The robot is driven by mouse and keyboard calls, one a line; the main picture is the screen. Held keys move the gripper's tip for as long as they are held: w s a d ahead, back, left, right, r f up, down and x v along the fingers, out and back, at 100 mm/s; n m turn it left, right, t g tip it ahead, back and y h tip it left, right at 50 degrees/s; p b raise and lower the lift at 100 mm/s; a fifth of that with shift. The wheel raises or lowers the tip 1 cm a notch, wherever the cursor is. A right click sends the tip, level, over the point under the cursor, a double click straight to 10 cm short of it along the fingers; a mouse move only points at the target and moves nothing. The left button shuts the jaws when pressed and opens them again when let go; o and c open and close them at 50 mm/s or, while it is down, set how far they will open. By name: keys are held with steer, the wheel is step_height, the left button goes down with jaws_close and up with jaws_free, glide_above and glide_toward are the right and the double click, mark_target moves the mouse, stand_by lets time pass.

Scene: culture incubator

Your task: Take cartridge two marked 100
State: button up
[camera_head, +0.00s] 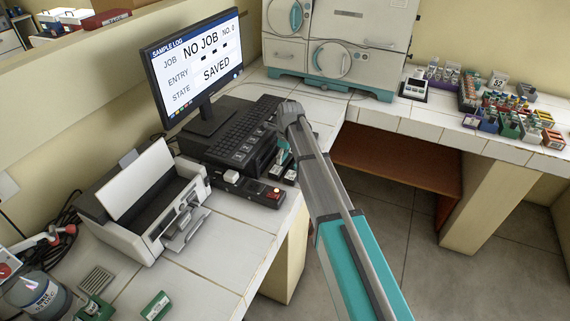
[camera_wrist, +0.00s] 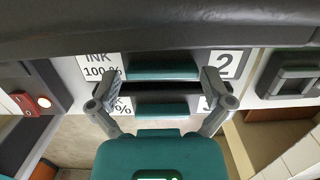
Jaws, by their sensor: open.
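In the wrist view, a teal cartridge (camera_wrist: 163,72) sits in a dark slot between a label reading INK 100 % (camera_wrist: 101,67) and a label 2 (camera_wrist: 226,64). Below it in the picture is another teal cartridge (camera_wrist: 160,110); its labels are partly covered by my fingers. My gripper (camera_wrist: 161,76) is open, its grey fingers on either side of cartridge two's front, with nothing held. I cannot tell whether the fingertips touch it. In the head view, my arm reaches to the dark unit (camera_head: 222,160) by the keyboard, hiding part of it.
A monitor (camera_head: 195,64) reading NO JOB stands behind the unit. A white printer (camera_head: 150,205) is to its left. A box with a red button (camera_head: 266,193) sits in front. Racks of tubes (camera_head: 497,100) stand on the right bench, with open floor between the benches.

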steer(key=c, duration=1)
steer(key=shift+r, duration=0.1)
steer(key=shift+r+p, duration=1)
steer(key=shift+p, duration=0.1)
steer(key=s+r+p, duration=0.3)
steer(key=s, duration=0.1)
steer(key=s+d+r+p, duration=0.1)
steer(key=s+r+p, duration=0.3)
steer(key=s, duration=0.1)
steer(key=s+d+r+p, duration=0.1)
steer(key=s+r+p, duration=0.2)
steer(key=s, duration=0.2)
steer(key=shift+d+r+p, duration=0.15)
steer(key=shift+r+p, duration=0.25)
